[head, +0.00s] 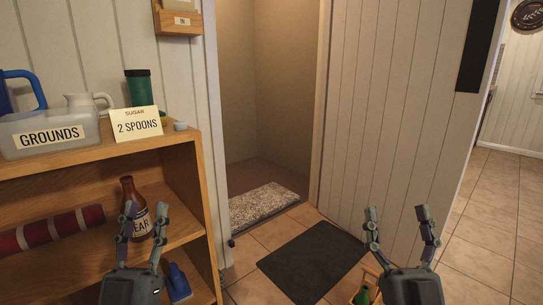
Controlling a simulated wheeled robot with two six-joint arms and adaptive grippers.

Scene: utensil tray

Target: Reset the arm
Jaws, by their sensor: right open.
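My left gripper (146,209) is at the lower left, pointing up in the picture, in front of the wooden shelf. Its fingers are apart, with a narrower gap than on the right. A brown bottle (128,188) shows behind and between these fingers, partly hidden by them; I see no clear grip on it. My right gripper (397,210) is at the lower right, its fingers wide apart and empty, in front of the white panelled door or wall.
The wooden shelf (185,145) at left holds a grounds container (45,133), a green jar (139,88), a sugar card (136,124) and a red roll (50,229). A dark mat (312,262) lies on the tiled floor. A small green bottle (362,295) is partly hidden by my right gripper.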

